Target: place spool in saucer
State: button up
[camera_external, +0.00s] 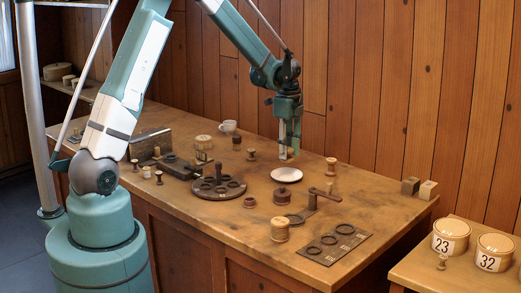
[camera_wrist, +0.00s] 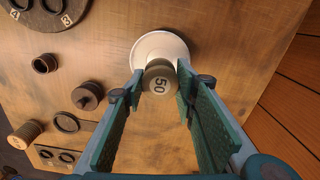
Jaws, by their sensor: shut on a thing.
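In the external view my gripper (camera_external: 289,150) points down above the saucer (camera_external: 286,175), which lies on the wooden bench. The held spool is small there, at the fingertips, with a gap between it and the saucer.
A dark round rack (camera_external: 217,187) with holes stands left of the saucer. A dark plate with rings (camera_external: 336,243), a large spool (camera_external: 279,229) and a handled fixture (camera_external: 322,196) are nearer the front. Another spool (camera_external: 331,167) stands right of the saucer. A white cup (camera_external: 228,126) is behind.

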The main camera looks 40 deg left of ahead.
jog(key=shift+f, duration=1.3)
jog(key=shift+f, duration=1.9)
jog(key=shift+f, duration=0.15)
jog(key=o, duration=0.8)
jog(key=shift+r, duration=0.2)
jog(key=shift+r, duration=6)
